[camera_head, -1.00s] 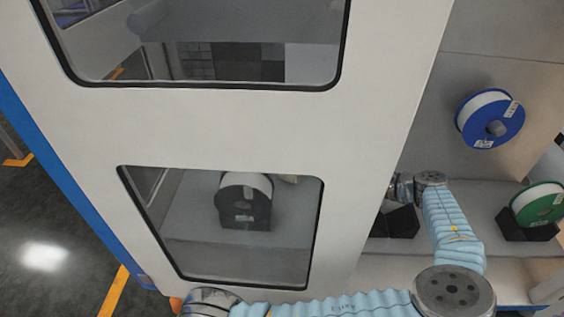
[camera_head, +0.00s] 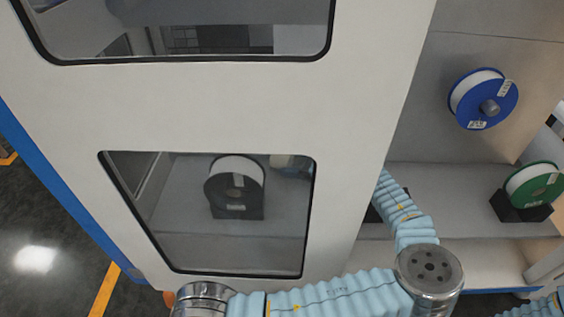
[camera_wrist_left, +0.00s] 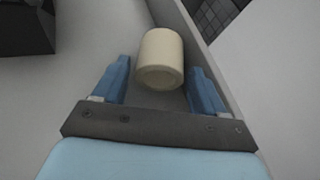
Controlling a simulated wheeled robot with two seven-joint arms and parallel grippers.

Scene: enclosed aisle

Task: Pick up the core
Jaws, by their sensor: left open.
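The core is a cream cylinder (camera_wrist_left: 160,58) in the left wrist view, resting in the corner beside a low grey wall. My left gripper (camera_wrist_left: 160,70) is open, with its two blue fingers on either side of the core's near end. I cannot tell whether they touch it. My right gripper is not in view.
A black spool on a stand (camera_head: 235,186) sits behind the lower window, left of the core. A blue spool (camera_head: 502,105) hangs on the back wall. A green spool (camera_head: 540,184) rests in a black holder on the shelf (camera_head: 455,190). The white panel (camera_head: 355,150) edges the opening.

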